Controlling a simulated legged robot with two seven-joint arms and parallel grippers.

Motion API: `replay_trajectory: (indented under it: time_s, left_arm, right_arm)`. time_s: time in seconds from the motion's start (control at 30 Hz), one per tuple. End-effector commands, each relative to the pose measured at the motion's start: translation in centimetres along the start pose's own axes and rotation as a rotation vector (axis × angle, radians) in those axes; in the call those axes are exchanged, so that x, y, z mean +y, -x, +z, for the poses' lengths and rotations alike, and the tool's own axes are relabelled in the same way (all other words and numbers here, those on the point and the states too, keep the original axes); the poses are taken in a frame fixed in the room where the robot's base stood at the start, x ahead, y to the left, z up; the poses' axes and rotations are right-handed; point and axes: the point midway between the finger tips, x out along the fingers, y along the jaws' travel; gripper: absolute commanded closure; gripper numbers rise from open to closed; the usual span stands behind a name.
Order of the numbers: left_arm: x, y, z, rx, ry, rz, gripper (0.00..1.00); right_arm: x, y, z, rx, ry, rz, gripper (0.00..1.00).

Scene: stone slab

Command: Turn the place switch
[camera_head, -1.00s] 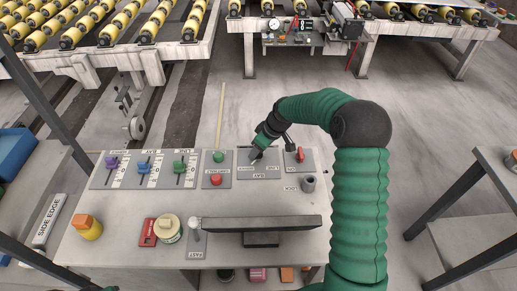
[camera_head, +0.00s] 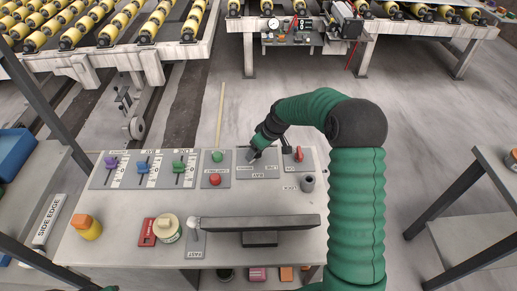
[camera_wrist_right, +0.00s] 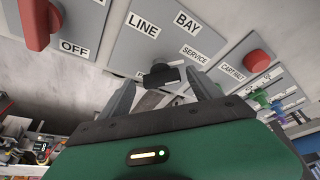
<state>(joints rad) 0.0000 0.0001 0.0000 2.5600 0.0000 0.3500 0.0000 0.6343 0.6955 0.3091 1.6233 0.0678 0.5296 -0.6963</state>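The switch panel (camera_head: 262,171) with LINE, BAY and SERVICE labels is at the right of the console's back row. In the right wrist view, its dark knob (camera_wrist_right: 161,75) sits on the grey plate (camera_wrist_right: 190,25) just ahead of my right gripper (camera_wrist_right: 163,90). The fingers are apart, one each side of the knob in the picture, with nothing held; I cannot tell whether they touch it. In the head view my right gripper (camera_head: 250,155) is over that panel and hides the knob. My left gripper is not in view.
A red switch handle (camera_head: 299,154) stands right of the panel, marked OFF in the wrist view. A green button (camera_head: 217,156) and a red button (camera_head: 215,179) are to the left, beyond them several sliders. A dark raised bar (camera_head: 260,223) lies nearer me.

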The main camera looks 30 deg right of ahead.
Motion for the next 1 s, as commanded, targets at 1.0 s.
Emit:
replay_trajectory:
  time_s: [1.0]
  left_arm:
    - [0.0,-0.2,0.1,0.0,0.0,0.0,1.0]
  right_arm:
    - [0.2,16.2,0.0,0.001,-0.001,-0.002,0.27]
